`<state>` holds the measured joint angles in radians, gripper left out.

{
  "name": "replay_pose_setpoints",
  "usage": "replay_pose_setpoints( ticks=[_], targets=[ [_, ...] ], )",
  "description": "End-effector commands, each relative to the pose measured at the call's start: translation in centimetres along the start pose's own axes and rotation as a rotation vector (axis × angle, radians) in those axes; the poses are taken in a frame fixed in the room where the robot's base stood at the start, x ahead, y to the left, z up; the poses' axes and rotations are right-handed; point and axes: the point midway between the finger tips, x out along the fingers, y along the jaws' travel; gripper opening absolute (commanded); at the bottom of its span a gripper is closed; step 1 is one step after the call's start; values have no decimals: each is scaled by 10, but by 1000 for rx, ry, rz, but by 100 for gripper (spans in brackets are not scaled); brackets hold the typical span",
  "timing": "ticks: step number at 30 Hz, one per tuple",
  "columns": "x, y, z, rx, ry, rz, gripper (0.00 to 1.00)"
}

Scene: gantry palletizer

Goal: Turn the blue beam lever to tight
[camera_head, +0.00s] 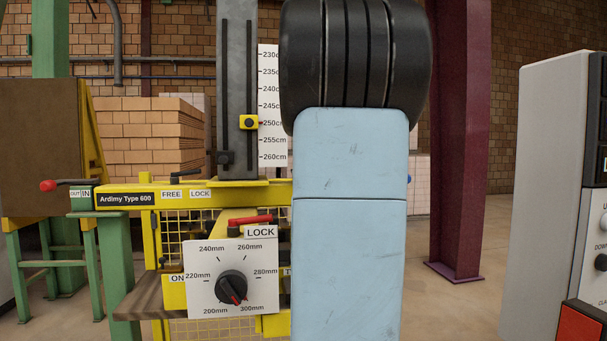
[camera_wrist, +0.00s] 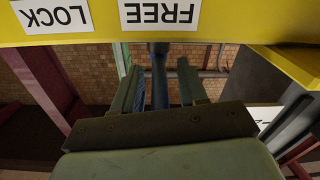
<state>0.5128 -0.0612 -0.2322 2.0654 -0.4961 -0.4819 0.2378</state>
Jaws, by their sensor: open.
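A dark blue bar (camera_wrist: 160,92), which looks like the blue beam lever, hangs below the yellow beam (camera_wrist: 92,22) in the wrist view. My gripper (camera_wrist: 158,70) is open, with one finger on each side of the bar. I cannot tell whether either finger touches it. White FREE (camera_wrist: 160,13) and LOCK (camera_wrist: 52,14) labels appear upside down on the beam there. In the head view my pale blue arm hides the lever and gripper. A label starting with T shows only in part beside the arm.
In the head view, a red lever (camera_head: 250,220) sits above a LOCK label, near a dial (camera_head: 231,287) with millimetre marks. Another red-knobbed lever (camera_head: 49,185) is at the left. A grey cabinet (camera_head: 552,190) stands at the right. A maroon column (camera_head: 463,140) stands behind.

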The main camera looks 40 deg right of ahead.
Motion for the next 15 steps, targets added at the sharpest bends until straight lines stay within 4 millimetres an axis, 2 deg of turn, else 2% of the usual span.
replay_pose_setpoints(
  ticks=[9, 15],
  targets=[
    [2, 0, 0, 0, 1, 0, 41],
    [1, 0, 0, 0, 1, 0, 22]
  ],
)
